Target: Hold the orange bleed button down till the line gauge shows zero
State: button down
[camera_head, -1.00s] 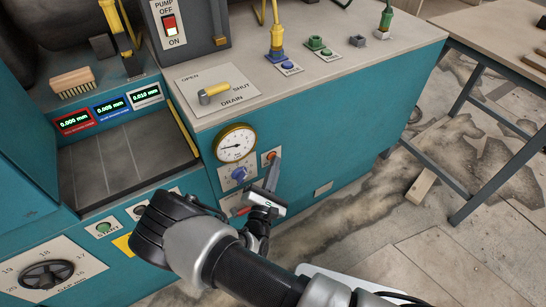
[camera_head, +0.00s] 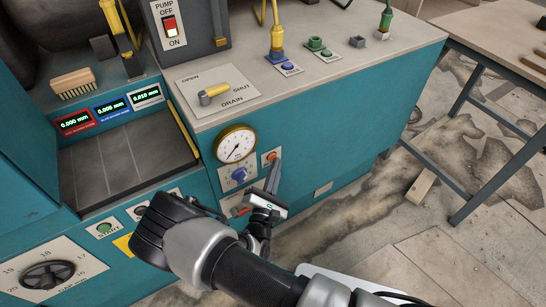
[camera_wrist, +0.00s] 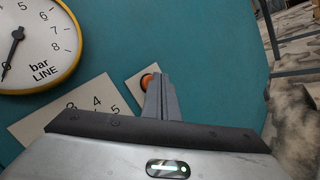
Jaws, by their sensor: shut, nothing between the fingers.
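The orange bleed button (camera_head: 271,156) sits on a small pale plate on the teal front, to the right below the line gauge. In the wrist view the button (camera_wrist: 147,80) is partly hidden behind my fingertips. My gripper (camera_head: 275,163) is shut and empty, its tips against the button as far as I can see; how deep it is pressed cannot be told. The line gauge (camera_head: 235,144) is round with a brass rim. In the wrist view the gauge (camera_wrist: 38,42), marked bar LINE, is cut by the left edge; its black needle points down and slightly left, at or close to zero.
A blue knob (camera_head: 239,174) sits on a numbered plate just left of the button. The yellow drain lever (camera_head: 215,94) is on the top above. A wooden-topped table (camera_head: 500,40) stands to the right, with open floor between.

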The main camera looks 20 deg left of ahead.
jog(key=shift+s+d, duration=0.3)
jog(key=shift+d, duration=0.05)
jog(key=shift+d, duration=0.1)
jog(key=shift+s+d+p, duration=1)
jog(key=shift+s+d, duration=0.65)
jog(key=shift+d, duration=0.2)
